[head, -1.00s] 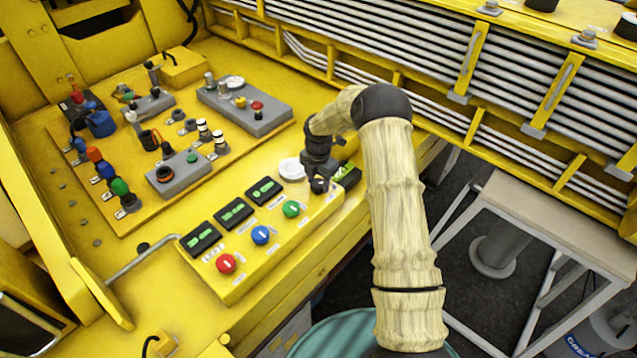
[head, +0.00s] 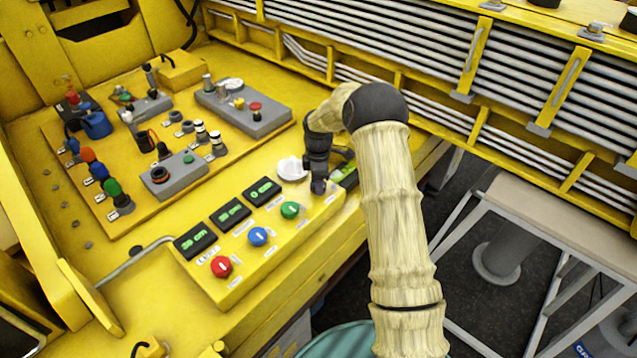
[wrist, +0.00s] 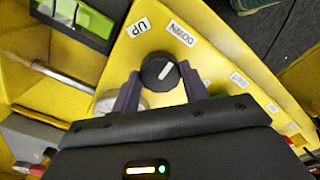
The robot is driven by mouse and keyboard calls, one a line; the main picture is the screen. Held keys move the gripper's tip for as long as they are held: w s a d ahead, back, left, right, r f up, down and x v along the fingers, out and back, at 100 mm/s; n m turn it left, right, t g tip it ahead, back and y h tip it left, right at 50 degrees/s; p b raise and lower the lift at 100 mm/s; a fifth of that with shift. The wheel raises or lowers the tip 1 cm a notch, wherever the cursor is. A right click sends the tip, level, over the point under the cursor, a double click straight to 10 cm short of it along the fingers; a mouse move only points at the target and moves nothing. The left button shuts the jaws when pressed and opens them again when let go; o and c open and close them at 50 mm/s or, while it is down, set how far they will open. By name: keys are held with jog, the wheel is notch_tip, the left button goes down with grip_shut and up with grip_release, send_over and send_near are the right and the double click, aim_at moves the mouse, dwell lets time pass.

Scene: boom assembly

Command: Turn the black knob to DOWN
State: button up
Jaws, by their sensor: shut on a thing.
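The black knob (wrist: 161,72) sits on the yellow panel (wrist: 215,35) in the wrist view. Its white pointer line slants up and right, roughly toward the DOWN label (wrist: 180,33). The UP label (wrist: 139,27) is above and left of the knob. My gripper (wrist: 160,76) is shut on the knob, with one dark finger on each side of it. In the head view my gripper (head: 318,184) reaches down to the right end of the panel and largely hides the knob.
Red (head: 222,266), blue (head: 258,236) and green (head: 290,210) knobs line the same panel to the left, with green-lit displays (head: 230,213) behind them. A white round piece (head: 291,168) lies close behind my gripper. A board with several controls (head: 140,200) stands further left.

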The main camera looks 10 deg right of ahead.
jog(key=shift+m, duration=0.3)
jog(key=o, duration=1)
notch_tip(320, 180, up, 17)
jog(key=b, duration=0.3)
jog(key=shift+r+b, duration=0.2)
jog(key=shift+b, duration=0.15)
